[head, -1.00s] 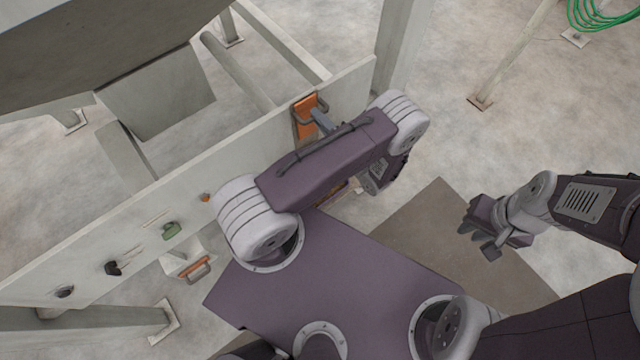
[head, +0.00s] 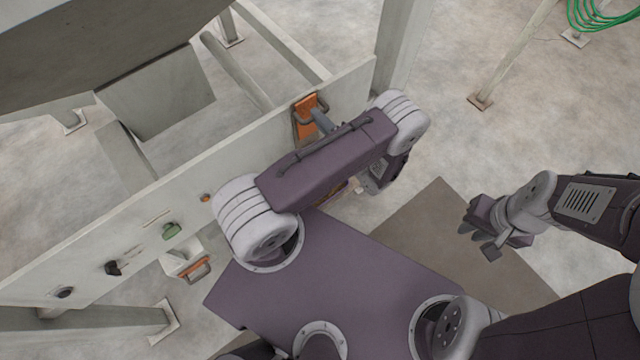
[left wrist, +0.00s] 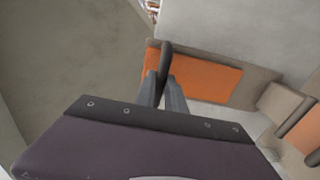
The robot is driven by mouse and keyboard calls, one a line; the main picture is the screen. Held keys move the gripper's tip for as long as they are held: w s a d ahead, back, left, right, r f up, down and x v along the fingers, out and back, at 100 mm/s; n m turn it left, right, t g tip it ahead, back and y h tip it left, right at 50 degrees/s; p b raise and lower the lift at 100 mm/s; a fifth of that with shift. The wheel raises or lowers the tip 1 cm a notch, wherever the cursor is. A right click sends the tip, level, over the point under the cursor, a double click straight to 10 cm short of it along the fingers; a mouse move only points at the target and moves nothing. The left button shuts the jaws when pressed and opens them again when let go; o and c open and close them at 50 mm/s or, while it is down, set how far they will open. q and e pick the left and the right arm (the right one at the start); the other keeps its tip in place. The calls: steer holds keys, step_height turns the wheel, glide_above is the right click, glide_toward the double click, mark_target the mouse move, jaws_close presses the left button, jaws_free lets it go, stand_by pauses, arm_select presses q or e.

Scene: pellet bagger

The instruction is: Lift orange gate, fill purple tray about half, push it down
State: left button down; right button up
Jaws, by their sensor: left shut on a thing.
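The orange gate (head: 305,118) is a small orange plate with a dark handle on the right part of the long pale panel. My left gripper (head: 322,122) is at this handle. In the left wrist view, my left gripper's fingers (left wrist: 164,92) are shut on the dark handle (left wrist: 165,60), in front of the orange plate (left wrist: 205,80). My right gripper (head: 479,238) hangs empty over the floor at the right, and its finger gap is unclear. I cannot make out a purple tray; my left arm hides the area below the gate.
A grey hopper (head: 90,40) overhangs the upper left.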

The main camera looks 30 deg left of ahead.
stand_by(0.5)
arm_select(q)
step_height(320, 180, down, 5)
steer(key=b, duration=0.4)
steer(key=shift+r, duration=0.2)
steer(key=c, duration=1.8)
jaws_free()
steer(key=shift+f, duration=0.1)
steer(key=o, duration=0.6)
steer(key=shift+c, duration=0.2)
steer(key=v, duration=0.7)
steer(key=shift+b, duration=0.45)
